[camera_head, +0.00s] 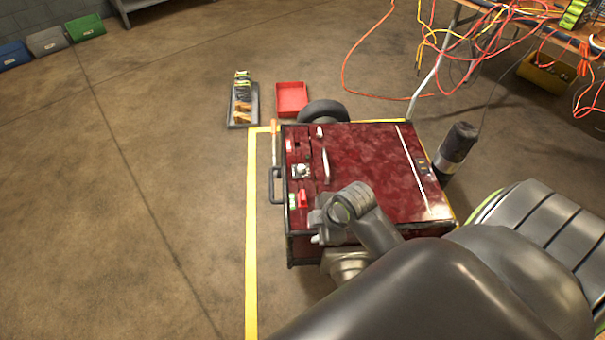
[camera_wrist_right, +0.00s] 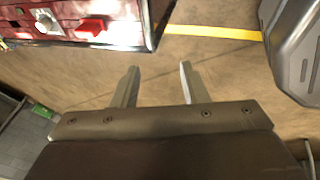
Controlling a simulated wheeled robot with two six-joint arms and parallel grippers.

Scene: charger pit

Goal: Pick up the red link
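The red link (camera_head: 302,199) is a small red piece on the dark red top of the charger box (camera_head: 365,150), near its front left corner. It also shows in the right wrist view (camera_wrist_right: 89,27), at the upper left. My right gripper (camera_head: 317,228) is beside the link in the head view, close to the box's front edge. In the right wrist view its two fingers (camera_wrist_right: 158,82) are spread apart with nothing between them. They are apart from the link, and floor shows behind them. My left gripper is in neither view.
A handle (camera_head: 274,185) juts from the box's left side. A red tray (camera_head: 291,98) and grey tray (camera_head: 242,105) lie beyond.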

